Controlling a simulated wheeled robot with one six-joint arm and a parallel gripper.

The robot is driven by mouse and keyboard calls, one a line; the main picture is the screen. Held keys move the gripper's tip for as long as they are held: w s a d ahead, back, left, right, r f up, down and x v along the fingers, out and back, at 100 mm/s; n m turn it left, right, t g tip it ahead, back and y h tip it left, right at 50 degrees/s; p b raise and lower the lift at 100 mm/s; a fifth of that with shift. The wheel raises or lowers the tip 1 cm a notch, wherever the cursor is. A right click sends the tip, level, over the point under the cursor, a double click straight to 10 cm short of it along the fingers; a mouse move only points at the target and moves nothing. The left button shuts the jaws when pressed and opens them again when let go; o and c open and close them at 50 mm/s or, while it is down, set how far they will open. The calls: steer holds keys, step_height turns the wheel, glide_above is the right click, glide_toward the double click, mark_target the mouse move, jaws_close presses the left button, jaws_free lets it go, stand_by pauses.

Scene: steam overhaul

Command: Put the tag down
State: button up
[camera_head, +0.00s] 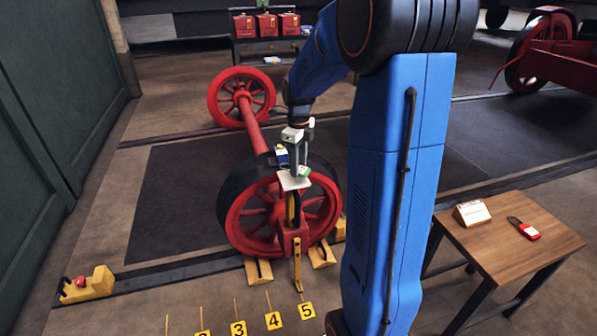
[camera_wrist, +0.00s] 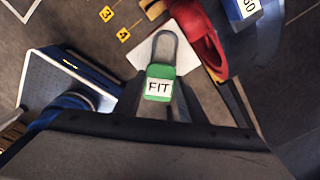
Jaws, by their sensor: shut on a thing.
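The green tag (camera_wrist: 159,84) is lock-shaped, with a grey shackle and a white label reading FIT. It is held between the fingers of my gripper (camera_head: 298,163), which is shut on it. In the head view the tag shows as a small green patch (camera_head: 304,172) beside the fingers. A white plate (camera_head: 294,182) is just below it, in front of the red wheel (camera_head: 240,212). The same plate shows behind the tag in the wrist view (camera_wrist: 184,36). I cannot tell whether tag and plate touch.
Yellow number markers (camera_head: 274,320) lie on the floor in front. A wooden table (camera_head: 510,260) at the right bears a white-faced block (camera_head: 472,213) and a red lock-shaped tag (camera_head: 523,229). Yellow chocks (camera_head: 259,271) sit by the wheel. Red boxes (camera_head: 266,25) stand on a rear shelf.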

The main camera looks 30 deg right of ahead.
steer(key=shift+f, duration=1.4)
steer(key=shift+f, duration=0.15)
steer(key=o, duration=1)
